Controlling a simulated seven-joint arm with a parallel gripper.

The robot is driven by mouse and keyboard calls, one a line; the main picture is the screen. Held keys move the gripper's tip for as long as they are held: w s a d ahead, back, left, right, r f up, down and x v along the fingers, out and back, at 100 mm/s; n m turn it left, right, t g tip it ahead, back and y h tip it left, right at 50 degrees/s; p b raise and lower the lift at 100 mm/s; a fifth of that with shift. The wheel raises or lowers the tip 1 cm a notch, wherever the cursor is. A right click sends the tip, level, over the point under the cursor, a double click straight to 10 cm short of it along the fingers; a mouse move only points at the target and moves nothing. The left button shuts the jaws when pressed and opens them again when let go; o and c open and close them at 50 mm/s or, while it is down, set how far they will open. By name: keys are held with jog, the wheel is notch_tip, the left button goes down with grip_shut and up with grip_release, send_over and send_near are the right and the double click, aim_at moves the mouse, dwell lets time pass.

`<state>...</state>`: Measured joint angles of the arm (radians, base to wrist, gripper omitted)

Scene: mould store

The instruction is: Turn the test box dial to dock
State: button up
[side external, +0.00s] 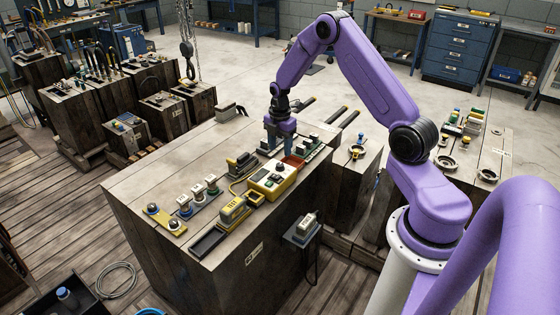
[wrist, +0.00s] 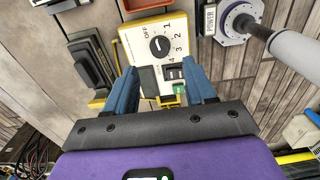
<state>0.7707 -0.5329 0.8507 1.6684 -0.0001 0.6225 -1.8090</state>
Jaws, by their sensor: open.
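The test box (wrist: 130,40) is yellow with a pale face, and it stands on the wooden block in the side view (side external: 265,190). Its black round dial (wrist: 159,46) has a white pointer mark and sits among the printed marks OFF, 1, 2, 3 and 4. The pointer seems to aim up and left, toward OFF. I see no mark reading dock. My gripper (wrist: 160,76) has two blue fingers, apart and empty, framing the lower part of the face below the dial. In the side view my gripper (side external: 281,145) is above the block, just behind the box.
A black switch (wrist: 173,73) and a green piece (wrist: 179,88) sit below the dial. A rod with a grey sleeve (wrist: 295,48) and a POWER label (wrist: 210,18) are to the right. A yellow device (side external: 234,212) and knobs (side external: 211,184) share the wooden block top (side external: 165,165).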

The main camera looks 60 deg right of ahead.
aim_at(280, 164)
jog(key=shift+f, duration=3.15)
grip_shut()
